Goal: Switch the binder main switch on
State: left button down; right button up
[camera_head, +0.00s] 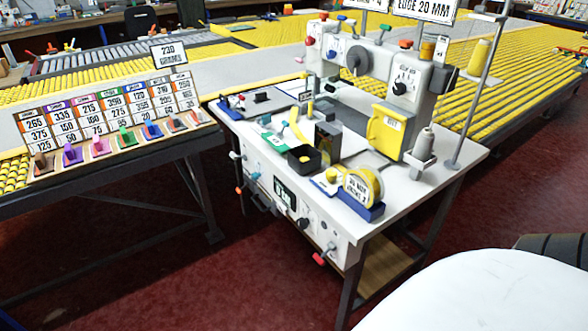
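The binder (400,105) is a white sewing-type machine on a white-topped table (445,160) in the middle right of the head view. Its front panel (310,228) carries a small dark display (285,193), dark knobs and several levers. A red-tipped control (320,259) sits at the panel's lower right, and an orange-tipped one (239,190) at its left. I cannot tell which control is the main switch or how it is set. The display shows small light characters, too small to read. Neither of my grippers is in view.
A board of number cards (110,115) with coloured clips stands on a bench at the left. A yellow roller conveyor (480,70) runs behind. Dark red floor (180,270) is clear in front. A white rounded surface fills the lower right.

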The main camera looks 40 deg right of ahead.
aim_at(332, 246)
jog(key=i, duration=0.9)
jog(key=z, duration=2.35)
